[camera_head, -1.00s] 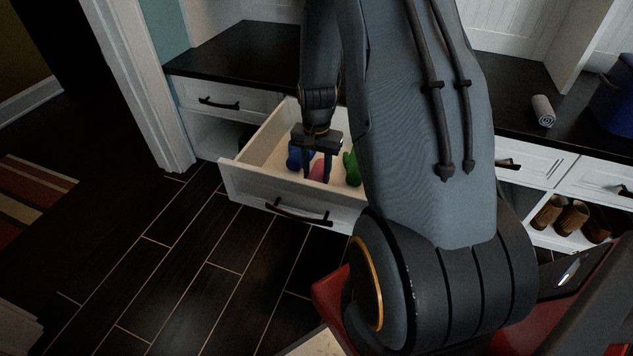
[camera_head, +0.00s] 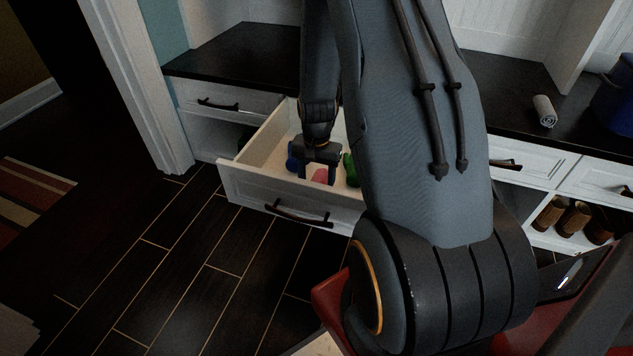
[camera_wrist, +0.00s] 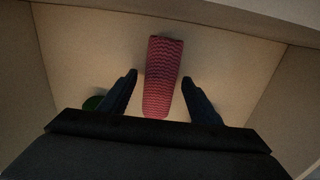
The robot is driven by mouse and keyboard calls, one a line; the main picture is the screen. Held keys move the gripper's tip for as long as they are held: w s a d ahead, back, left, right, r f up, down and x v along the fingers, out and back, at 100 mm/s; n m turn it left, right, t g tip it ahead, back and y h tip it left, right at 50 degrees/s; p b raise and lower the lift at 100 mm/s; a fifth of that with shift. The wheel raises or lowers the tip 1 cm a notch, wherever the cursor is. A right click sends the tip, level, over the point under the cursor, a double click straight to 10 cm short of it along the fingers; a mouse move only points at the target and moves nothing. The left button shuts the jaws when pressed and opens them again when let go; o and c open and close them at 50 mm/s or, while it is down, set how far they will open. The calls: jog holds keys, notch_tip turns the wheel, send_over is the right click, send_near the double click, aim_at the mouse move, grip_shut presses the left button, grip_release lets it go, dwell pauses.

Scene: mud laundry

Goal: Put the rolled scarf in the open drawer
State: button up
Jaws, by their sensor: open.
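The open drawer (camera_head: 240,190) is pulled out from the bench unit at the left of centre in the head view. A pink-red roll with a wavy pattern, which looks like the rolled scarf (camera_wrist: 162,75), lies on the drawer floor in the wrist view. A little pink of it shows between the fingers in the head view (camera_head: 319,175). My gripper (camera_head: 317,179) is down inside the drawer, open. In the wrist view its two fingers (camera_wrist: 160,79) stand on either side of the roll, with a visible gap on each side.
A blue thing (camera_head: 292,157) and a green thing (camera_head: 351,170) are also in the drawer, left and right of my gripper. A grey-white roll (camera_head: 544,111) lies on the dark bench top (camera_head: 480,95). Shoes (camera_head: 575,218) stand in a cubby at right.

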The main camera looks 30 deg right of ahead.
notch_tip(320, 180, up, 12)
jog(key=p, duration=0.3)
jog(key=shift+r+p, duration=0.2)
jog(key=shift+p, duration=0.2)
jog(key=a+r+n, duration=0.1)
jog(key=a+r, duration=0.1)
jog(key=a, duration=0.1)
jog(key=a+r+n, duration=0.1)
jog(key=a+r, duration=0.1)
jog(key=a, duration=0.2)
jog(key=s+a+r+n, duration=0.1)
jog(key=a+r, duration=0.1)
jog(key=a, duration=0.2)
jog(key=shift+a+r+n, duration=0.2)
jog(key=shift+a+n, duration=0.05)
jog(key=shift+n, duration=0.15)
jog(key=s+a+r+n, duration=0.5)
jog(key=s+a+n, duration=0.1)
jog(key=s+a, duration=0.4)
jog(key=s+a+r+n, duration=0.6)
jog(key=s+a, duration=0.5)
jog(key=shift+a+r+y, duration=0.2)
jog(key=shift+a+y, duration=0.05)
jog(key=shift+y, duration=0.05)
jog(key=shift+w, duration=0.1)
